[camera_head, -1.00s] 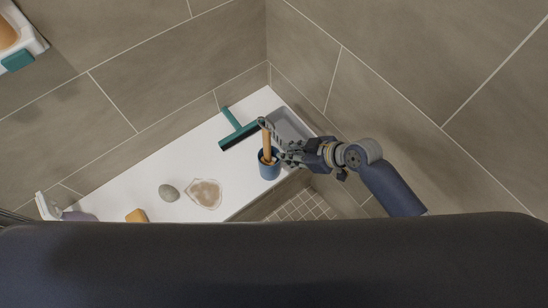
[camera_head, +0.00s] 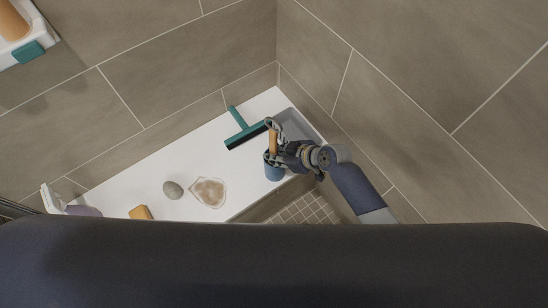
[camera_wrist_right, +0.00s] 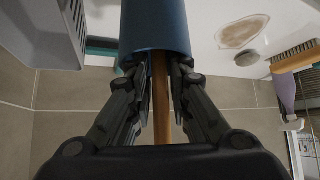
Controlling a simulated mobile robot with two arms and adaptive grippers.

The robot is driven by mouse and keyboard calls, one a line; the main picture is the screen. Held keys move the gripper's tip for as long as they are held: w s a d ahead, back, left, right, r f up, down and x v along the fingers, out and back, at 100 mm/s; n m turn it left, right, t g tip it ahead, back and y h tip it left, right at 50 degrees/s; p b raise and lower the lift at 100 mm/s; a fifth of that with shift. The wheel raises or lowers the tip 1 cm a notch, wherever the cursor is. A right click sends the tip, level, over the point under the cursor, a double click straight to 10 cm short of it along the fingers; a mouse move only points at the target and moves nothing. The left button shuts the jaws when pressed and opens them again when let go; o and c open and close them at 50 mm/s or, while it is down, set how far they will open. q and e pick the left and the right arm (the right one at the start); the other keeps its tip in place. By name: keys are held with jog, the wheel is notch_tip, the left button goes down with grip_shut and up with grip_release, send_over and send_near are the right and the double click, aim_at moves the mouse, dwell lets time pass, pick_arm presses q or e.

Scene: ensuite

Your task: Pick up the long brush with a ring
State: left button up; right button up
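The brush has a wooden handle (camera_head: 273,142) that stands up out of a blue cup (camera_head: 273,172) on the white ledge. Its lower end is hidden in the cup, and its ring cannot be made out. My right gripper (camera_head: 272,140) is at the handle just above the cup. In the right wrist view, the fingers (camera_wrist_right: 160,88) lie close along both sides of the handle (camera_wrist_right: 161,110), apparently shut on it. The cup (camera_wrist_right: 155,28) shows just beyond the fingertips. My left gripper is not in view.
A teal squeegee (camera_head: 238,118) lies on the ledge behind the cup. A grey tray (camera_head: 292,124) is at the right end by the wall. Tiled walls enclose the corner.

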grip_shut()
jog(key=shift+r, duration=0.1)
